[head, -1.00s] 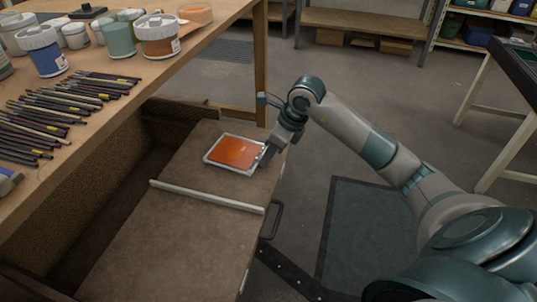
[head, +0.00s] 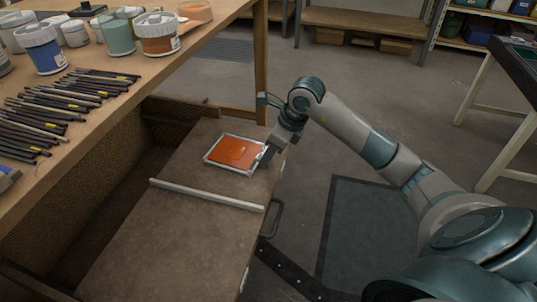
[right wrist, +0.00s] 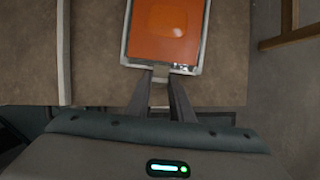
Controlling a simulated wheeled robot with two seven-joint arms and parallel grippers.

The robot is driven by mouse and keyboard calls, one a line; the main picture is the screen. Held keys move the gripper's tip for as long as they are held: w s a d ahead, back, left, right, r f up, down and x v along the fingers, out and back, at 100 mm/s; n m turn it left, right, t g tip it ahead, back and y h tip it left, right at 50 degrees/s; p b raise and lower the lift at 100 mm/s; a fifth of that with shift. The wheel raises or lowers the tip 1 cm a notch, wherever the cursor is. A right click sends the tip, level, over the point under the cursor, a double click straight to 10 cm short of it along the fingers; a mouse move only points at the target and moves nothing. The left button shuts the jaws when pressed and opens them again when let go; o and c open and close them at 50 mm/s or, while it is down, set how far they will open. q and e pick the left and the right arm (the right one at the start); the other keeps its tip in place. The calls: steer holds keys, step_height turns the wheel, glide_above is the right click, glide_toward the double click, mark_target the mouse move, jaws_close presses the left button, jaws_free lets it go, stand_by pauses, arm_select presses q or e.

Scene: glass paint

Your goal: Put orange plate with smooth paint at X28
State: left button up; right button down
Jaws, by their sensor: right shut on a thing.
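The orange plate (head: 233,152) with a pale frame lies at the far end of a brown board below the workbench. A rounded, slightly lighter patch shows on its orange face. My right gripper (head: 265,154) is at the plate's right edge. In the right wrist view the two fingers (right wrist: 161,75) close on the near edge of the plate (right wrist: 165,30), around a small tab. No X28 mark is readable. My left gripper is not in view.
A pale strip (head: 206,196) crosses the board in front of the plate. The workbench (head: 150,75) at left carries paint jars (head: 158,36) and several brushes (head: 60,110). A wooden leg (head: 261,60) stands behind the plate. Open floor lies to the right.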

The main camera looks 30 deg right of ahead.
steer(key=shift+f, duration=0.1)
stand_by(0.7)
steer(key=c, duration=0.8)
jaws_free()
steer(key=shift+c, duration=0.2)
steer(key=shift+r, duration=0.2)
steer(key=shift+r+p, duration=2.55)
steer(key=shift+r, duration=1.4)
steer(key=shift+f, duration=0.1)
